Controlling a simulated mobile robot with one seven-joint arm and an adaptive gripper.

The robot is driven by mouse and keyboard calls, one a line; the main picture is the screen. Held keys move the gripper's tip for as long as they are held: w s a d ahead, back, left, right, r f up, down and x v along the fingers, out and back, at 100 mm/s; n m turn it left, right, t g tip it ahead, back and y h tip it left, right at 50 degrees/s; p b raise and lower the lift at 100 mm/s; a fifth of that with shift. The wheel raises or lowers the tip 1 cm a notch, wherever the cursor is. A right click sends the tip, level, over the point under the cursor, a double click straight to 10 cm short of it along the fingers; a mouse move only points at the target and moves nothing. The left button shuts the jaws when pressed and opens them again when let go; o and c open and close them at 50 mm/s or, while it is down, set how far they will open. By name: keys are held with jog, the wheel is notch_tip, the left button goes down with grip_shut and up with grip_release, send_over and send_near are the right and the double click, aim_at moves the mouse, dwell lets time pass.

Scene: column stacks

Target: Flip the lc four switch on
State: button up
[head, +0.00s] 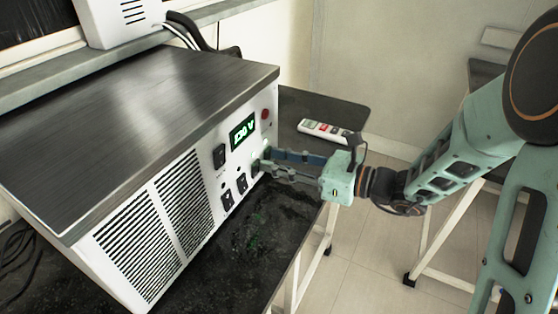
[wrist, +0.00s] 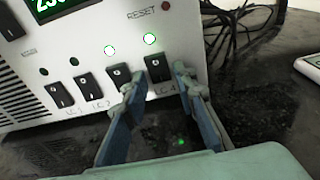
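A white box with a grey metal top (head: 150,90) has a row of black rocker switches on its front. In the wrist view the LC 4 switch (wrist: 158,68) is the rightmost, and the lamp above it (wrist: 150,39) glows green. The lamp above the third switch (wrist: 118,76) also glows, while those above the LC 1 switch (wrist: 60,95) and LC 2 switch (wrist: 88,89) are dark. My gripper (wrist: 161,76) is open, with its fingers on either side of the LC 4 switch, close to the panel. In the head view my gripper (head: 264,160) hides that switch.
A green display (head: 243,132) and a red reset button (head: 265,114) are above the switches. A white remote (head: 325,131) lies on the dark table (head: 285,200) behind my gripper. Cables lie right of the box in the wrist view. Floor is open at the right.

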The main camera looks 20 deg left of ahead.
jog(key=s+d+r, duration=0.1)
jog(key=d, duration=1.1)
jog(key=shift+r, duration=0.3)
jog(key=shift+a, duration=0.1)
